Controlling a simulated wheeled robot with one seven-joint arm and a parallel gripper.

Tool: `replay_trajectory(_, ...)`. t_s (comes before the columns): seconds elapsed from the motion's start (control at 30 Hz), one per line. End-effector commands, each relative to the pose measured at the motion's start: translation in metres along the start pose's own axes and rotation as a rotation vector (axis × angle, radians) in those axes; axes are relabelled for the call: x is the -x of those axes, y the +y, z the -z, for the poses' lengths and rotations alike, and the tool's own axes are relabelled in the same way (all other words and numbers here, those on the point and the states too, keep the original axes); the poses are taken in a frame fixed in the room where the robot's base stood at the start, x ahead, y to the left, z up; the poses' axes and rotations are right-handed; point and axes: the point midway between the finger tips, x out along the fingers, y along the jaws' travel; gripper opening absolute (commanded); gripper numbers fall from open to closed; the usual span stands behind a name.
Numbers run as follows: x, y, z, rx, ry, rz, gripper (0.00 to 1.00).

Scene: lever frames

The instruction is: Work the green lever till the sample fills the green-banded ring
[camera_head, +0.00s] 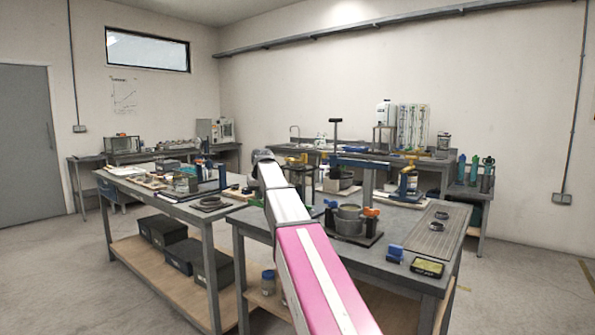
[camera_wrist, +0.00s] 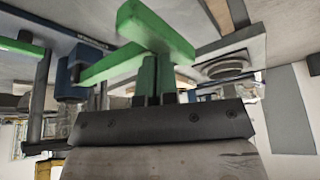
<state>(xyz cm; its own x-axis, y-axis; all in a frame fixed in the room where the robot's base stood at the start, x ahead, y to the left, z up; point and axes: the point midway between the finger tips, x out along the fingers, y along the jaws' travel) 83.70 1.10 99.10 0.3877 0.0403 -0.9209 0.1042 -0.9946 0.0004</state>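The green lever (camera_wrist: 156,28) fills the upper middle of the wrist view, with a thick bar end close to the camera and a second green bar running off to the left. Green upright pieces stand right at the front of my gripper (camera_wrist: 157,97), between short dark blocks. I cannot tell whether the fingers are closed on the green part or only around it. In the head view my white and pink arm reaches away over the tables, and its far end hides the fingers. The sample and the green-banded ring cannot be made out.
A blue fitting (camera_wrist: 72,75) stands left of the lever in the wrist view. The left table (camera_head: 150,187) holds trays and tools.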

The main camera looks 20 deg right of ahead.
Motion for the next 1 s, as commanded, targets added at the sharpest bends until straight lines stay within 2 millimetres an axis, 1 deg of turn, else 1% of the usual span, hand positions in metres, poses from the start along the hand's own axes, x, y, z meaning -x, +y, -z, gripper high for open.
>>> replay_trajectory(0.17, 0.004, 0.001, 0.002, 0.000, 0.000, -0.001, 0.00)
replay_trajectory(1.0, 0.093, 0.012, 0.048, 0.000, 0.000, 0.001, 0.00)
